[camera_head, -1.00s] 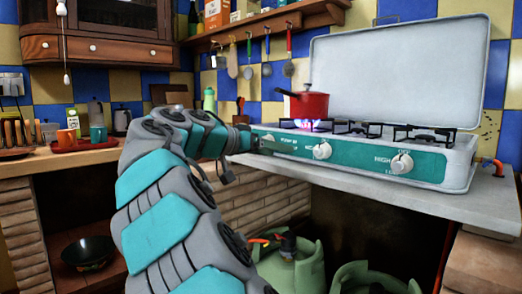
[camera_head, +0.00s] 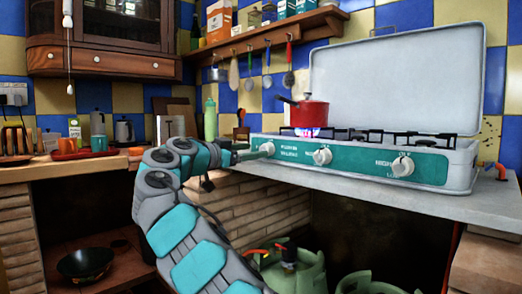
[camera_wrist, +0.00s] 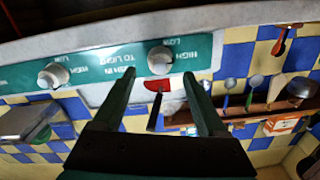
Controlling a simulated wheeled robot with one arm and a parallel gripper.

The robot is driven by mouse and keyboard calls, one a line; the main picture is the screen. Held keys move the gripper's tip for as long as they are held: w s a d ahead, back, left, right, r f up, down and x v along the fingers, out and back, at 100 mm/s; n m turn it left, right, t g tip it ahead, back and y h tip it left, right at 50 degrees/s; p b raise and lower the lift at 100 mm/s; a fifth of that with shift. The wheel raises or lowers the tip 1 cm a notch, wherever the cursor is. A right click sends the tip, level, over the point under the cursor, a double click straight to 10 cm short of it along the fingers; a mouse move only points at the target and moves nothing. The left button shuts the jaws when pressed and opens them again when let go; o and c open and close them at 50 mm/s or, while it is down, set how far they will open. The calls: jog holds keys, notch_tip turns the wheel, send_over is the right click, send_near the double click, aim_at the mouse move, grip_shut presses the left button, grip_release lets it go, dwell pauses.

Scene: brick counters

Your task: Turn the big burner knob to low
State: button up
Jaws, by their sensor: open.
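The stove's teal front panel carries a left knob (camera_head: 266,148), a middle knob (camera_head: 322,156) and a right knob (camera_head: 403,166), all whitish. Which one is the big burner's is not clear to me. My gripper (camera_wrist: 160,75) is open and empty, just left of the left knob in the head view. The wrist view is upside down. There the left knob (camera_wrist: 160,60) lies ahead, in line with the gap between the fingertips, with no visible contact. The middle knob (camera_wrist: 53,75) is off to the side. Blue flame (camera_head: 308,132) burns under the red pot (camera_head: 310,111).
The stove's raised lid (camera_head: 395,75) stands behind the burners. A grey countertop (camera_head: 430,203) carries the stove. Green gas cylinders (camera_head: 292,275) stand below. Utensils hang under the wall shelf (camera_head: 290,32). Mugs and a kettle (camera_head: 124,130) stand on the left counter.

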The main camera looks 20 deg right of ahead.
aim_at(261, 149)
jog(key=x, duration=0.4)
jog(key=shift+c, duration=0.2)
grip_shut()
dwell(0.4)
